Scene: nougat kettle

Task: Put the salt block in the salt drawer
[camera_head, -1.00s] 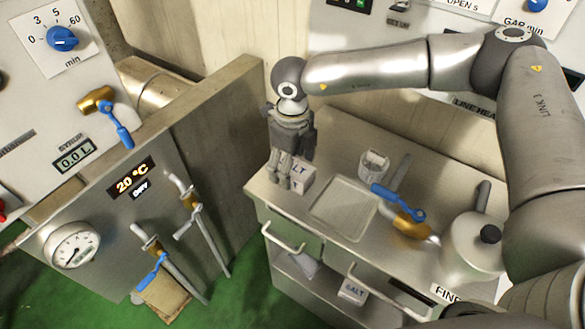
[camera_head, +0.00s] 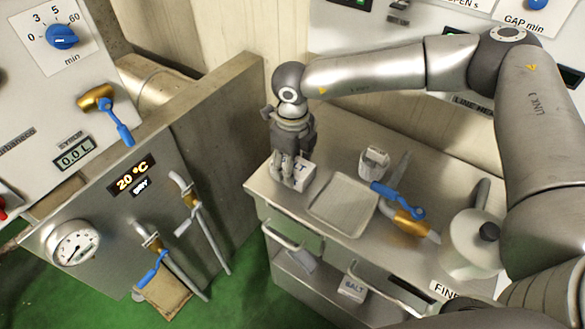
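A white block with black lettering ending in "LT" (camera_head: 305,176), apparently the salt block, stands at the left end of the steel counter. My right gripper (camera_head: 291,182) points down at its left side. Its fingers overlap the block and cover part of the lettering. I cannot tell whether they are closed on it. Below the counter top is a drawer front with a bar handle (camera_head: 283,238), and a second handle (camera_head: 372,288) sits to its right. Which drawer is the salt drawer is unclear. My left gripper is out of view.
A shallow tray (camera_head: 343,204) lies right of the block. Behind it stands a small pale container (camera_head: 374,163). A blue-handled brass valve (camera_head: 405,212) and a lidded kettle (camera_head: 474,243) are further right. A steel cabinet (camera_head: 150,215) with pipes stands left.

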